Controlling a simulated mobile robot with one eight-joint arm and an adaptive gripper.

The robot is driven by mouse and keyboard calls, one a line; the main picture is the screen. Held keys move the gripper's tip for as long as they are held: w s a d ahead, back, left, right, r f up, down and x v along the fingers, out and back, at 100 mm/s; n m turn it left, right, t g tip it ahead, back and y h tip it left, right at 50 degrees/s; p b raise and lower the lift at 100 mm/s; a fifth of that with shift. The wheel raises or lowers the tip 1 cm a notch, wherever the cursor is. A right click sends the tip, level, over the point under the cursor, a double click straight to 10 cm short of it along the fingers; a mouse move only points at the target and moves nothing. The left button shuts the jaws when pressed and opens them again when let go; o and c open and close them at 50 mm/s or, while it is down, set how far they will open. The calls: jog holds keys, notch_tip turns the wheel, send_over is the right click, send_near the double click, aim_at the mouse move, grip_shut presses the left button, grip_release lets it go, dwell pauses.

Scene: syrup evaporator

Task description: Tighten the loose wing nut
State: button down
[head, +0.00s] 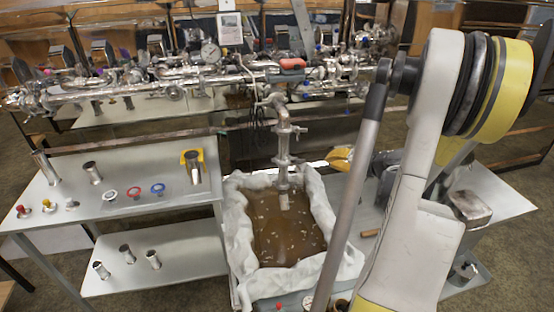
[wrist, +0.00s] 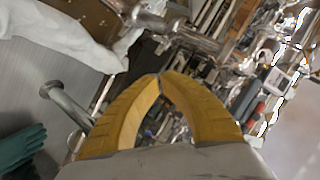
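A vertical steel pipe (head: 283,150) with clamped joints comes down from the pipework into the basin. Small side pieces on its clamps, one at the upper joint (head: 299,130), look like wing nuts. They are too small to tell which is loose. My gripper (wrist: 160,76) has two yellow fingers whose tips meet, with nothing visible between them. In the head view, yellow parts of my gripper (head: 341,158) show right of the pipe, apart from it and partly behind my arm. In the wrist view, metal fittings (wrist: 150,22) lie beyond the fingertips.
A cloth-lined basin (head: 237,225) of brown liquid stands under the pipe. A left table (head: 110,222) holds steel fittings and coloured rings. Horizontal pipework with valves and a gauge (head: 210,52) runs across the back. A green glove (wrist: 20,148) shows in the wrist view.

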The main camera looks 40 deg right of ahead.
aim_at(296, 164)
jog(key=w+a+f+b, duration=0.1)
jog(key=w+f+b, duration=0.3)
jog(key=w+f, duration=0.3)
jog(key=shift+w+f+b, duration=0.3)
jog(key=shift+w, duration=1.2)
jog(key=shift+w+a+f+b, duration=0.2)
jog(key=shift+f+b, duration=0.25)
jog(key=shift+b, duration=0.15)
jog(key=shift+w+a+f+b, duration=0.15)
jog(key=shift+f+b, duration=0.3)
jog(key=shift+b, duration=0.1)
jog(key=shift+w+a+f+b, duration=0.15)
jog(key=shift+a+f+b, duration=0.1)
jog(key=shift+b, duration=0.15)
